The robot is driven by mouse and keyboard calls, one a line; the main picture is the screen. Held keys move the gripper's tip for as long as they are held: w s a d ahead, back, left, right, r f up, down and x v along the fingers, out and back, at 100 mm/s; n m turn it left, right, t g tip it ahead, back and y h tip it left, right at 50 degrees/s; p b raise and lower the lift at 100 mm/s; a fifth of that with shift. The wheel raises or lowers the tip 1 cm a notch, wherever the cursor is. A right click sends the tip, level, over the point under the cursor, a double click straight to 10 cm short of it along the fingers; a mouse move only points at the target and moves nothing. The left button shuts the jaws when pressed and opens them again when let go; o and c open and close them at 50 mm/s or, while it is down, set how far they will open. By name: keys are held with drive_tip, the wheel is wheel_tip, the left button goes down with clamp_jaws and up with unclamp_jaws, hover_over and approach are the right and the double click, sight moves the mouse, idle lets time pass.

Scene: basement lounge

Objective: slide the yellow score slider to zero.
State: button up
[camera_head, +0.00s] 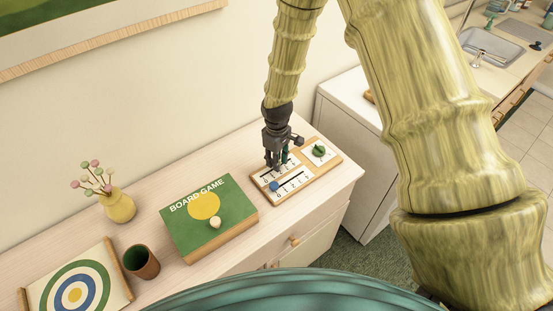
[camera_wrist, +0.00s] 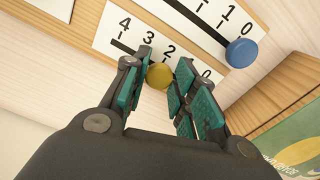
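The yellow score slider (camera_wrist: 160,76) is a round knob on a dark slot in a white strip (camera_wrist: 104,39) numbered 4, 3, 2 and 0; the 1 is hidden by a finger. The knob sits by the 2. My gripper (camera_wrist: 162,75) is partly open, with teal-padded fingers on both sides of the knob; I cannot tell whether they touch it. In the head view my gripper (camera_head: 276,167) points down over the wooden score board (camera_head: 310,183) and hides the yellow knob.
A blue slider knob (camera_wrist: 241,53) is at 0 on a parallel strip; it also shows in the head view (camera_head: 273,186). The green board game box (camera_head: 233,225) lies left of the board.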

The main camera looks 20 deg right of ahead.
sight(261, 178)
clamp_jaws()
drive_tip(key=shift+s+a, duration=0.35)
drive_tip(key=shift+a, duration=0.65)
drive_tip(key=shift+s+a, duration=0.35)
drive_tip(key=shift+a, duration=0.65)
drive_tip(key=shift+s+a, duration=0.35)
drive_tip(key=shift+a, duration=0.65)
drive_tip(key=o, duration=0.9)
unclamp_jaws()
drive_tip(key=shift+a, duration=0.2)
drive_tip(key=shift+o, duration=0.2)
drive_tip(key=shift+d, duration=0.2)
wheel_tip(261, 178, up, 12)
drive_tip(key=shift+a, duration=0.1)
